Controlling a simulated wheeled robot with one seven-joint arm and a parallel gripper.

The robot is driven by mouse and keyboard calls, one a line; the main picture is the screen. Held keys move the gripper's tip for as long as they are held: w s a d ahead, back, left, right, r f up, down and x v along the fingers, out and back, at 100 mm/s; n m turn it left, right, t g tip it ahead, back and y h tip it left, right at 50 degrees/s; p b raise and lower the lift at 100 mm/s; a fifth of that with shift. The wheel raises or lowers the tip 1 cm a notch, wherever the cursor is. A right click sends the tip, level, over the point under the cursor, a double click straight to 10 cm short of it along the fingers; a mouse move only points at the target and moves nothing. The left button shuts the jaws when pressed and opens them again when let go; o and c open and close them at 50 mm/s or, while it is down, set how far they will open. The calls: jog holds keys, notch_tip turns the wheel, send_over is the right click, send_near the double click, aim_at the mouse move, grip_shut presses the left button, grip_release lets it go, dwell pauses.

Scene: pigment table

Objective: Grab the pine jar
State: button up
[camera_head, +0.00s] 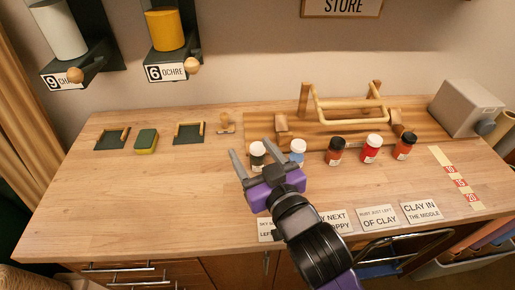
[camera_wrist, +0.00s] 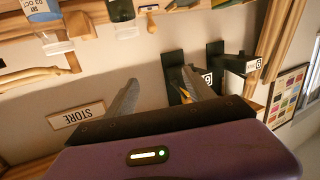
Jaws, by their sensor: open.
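A dark green jar, which I take for the pine jar, stands on the table in the head view (camera_head: 258,161), at the left end of the jar row. Part of it is hidden by my gripper (camera_head: 258,151). It also shows at the top edge of the wrist view (camera_wrist: 121,11), cut off. In that upside-down view my gripper (camera_wrist: 160,79) has its fingers spread, with the jar outside the gap between them. My gripper is open and empty, in front of the jar in the head picture. I cannot tell their exact distance.
A light blue jar (camera_head: 298,153) stands close to the right of the green one. A dark-lidded jar (camera_head: 335,154) and two more follow. Label cards (camera_head: 378,218) lie along the front edge. A wooden rack (camera_head: 345,105) stands behind. The table's left front is clear.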

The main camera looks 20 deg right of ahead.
aim_at(260, 153)
jog(key=d+f+g, duration=0.1)
jog(key=d+f+m+g+h, duration=0.1)
jog(key=f, duration=0.1)
jog(key=w+d+f+m+g+h, duration=0.1)
jog(key=f, duration=0.1)
jog(key=shift+f, duration=0.1)
jog(key=shift+x, duration=1.15)
jog(key=shift+d+f+p+x, duration=0.1)
jog(key=shift+p+x, duration=0.2)
jog(key=shift+x, duration=0.95)
jog(key=shift+d+f+p+x, duration=0.15)
jog(key=shift+p+x, duration=0.15)
jog(key=shift+x, duration=0.95)
jog(key=shift+s, duration=0.1)
grip_shut()
